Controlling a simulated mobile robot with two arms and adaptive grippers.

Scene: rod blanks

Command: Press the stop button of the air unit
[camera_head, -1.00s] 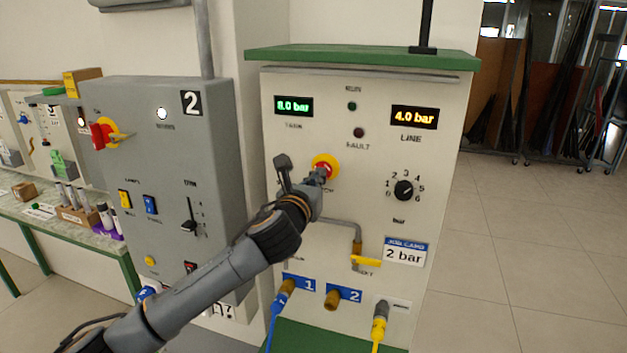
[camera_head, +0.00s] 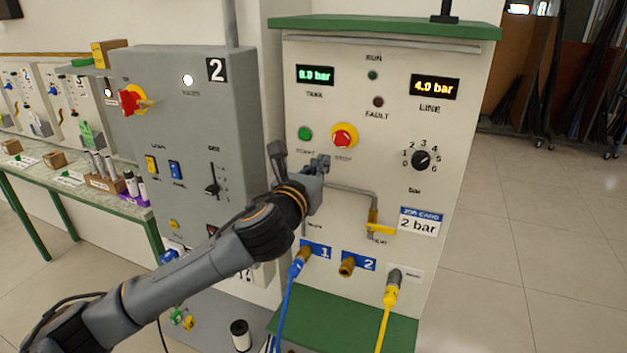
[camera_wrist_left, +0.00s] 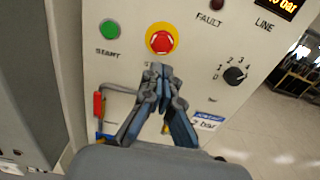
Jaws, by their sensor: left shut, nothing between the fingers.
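The air unit (camera_head: 290,110) is a cream cabinet with a green top. Its stop button (camera_head: 344,136) is a red knob on a yellow ring, right of the green start button (camera_head: 305,133). The stop button also shows in the left wrist view (camera_wrist_left: 161,40), just beyond the fingertips. My left gripper (camera_head: 322,165) is shut and empty. It is below and slightly left of the stop button in the head view, apart from it. The left wrist view shows its fingertips (camera_wrist_left: 158,70) together. My right gripper is not in view.
The grey cabinet (camera_head: 190,90) with a red-yellow rotary switch (camera_head: 134,100) stands at the left. A bent pipe with a yellow valve handle (camera_head: 381,229) sits below the button. Blue and yellow hoses hang lower. Open floor (camera_head: 520,250) is at the right.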

